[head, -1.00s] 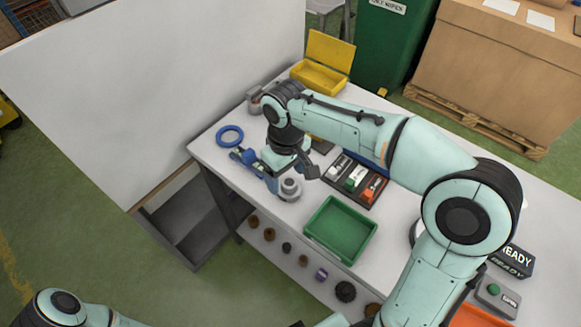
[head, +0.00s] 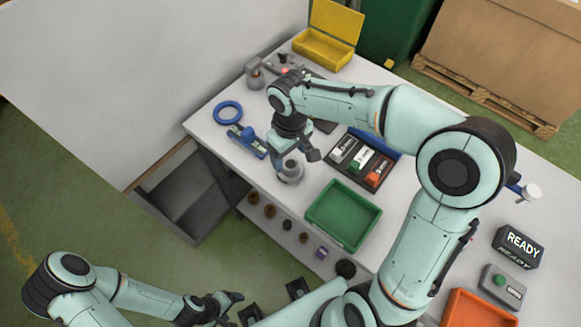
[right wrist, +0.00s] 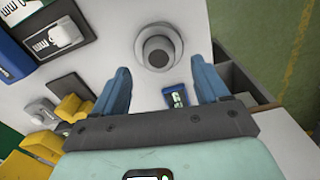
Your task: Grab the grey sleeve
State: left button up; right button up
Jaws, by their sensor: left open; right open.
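The grey sleeve (head: 291,170) is a short round grey piece standing upright on the white table. In the right wrist view the sleeve (right wrist: 160,48) is seen from above, with a wider base ring and a stepped round top. My right gripper (head: 298,154) is above and beside it, partly covering it in the head view. In the right wrist view my right gripper (right wrist: 160,68) is open, its blue fingers apart and the sleeve just beyond their tips, not between them. My left gripper (head: 226,304) is open and empty, low at the front, off the table.
A yellow box (head: 323,50) stands behind. A READY sign (head: 519,246) is far right.

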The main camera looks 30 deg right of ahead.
aim_at(290, 164)
notch_tip(290, 164, down, 5)
jog(key=shift+d, duration=0.1)
jog(key=c, duration=1.3)
jog(key=shift+c, duration=0.3)
jog(key=shift+r, duration=0.2)
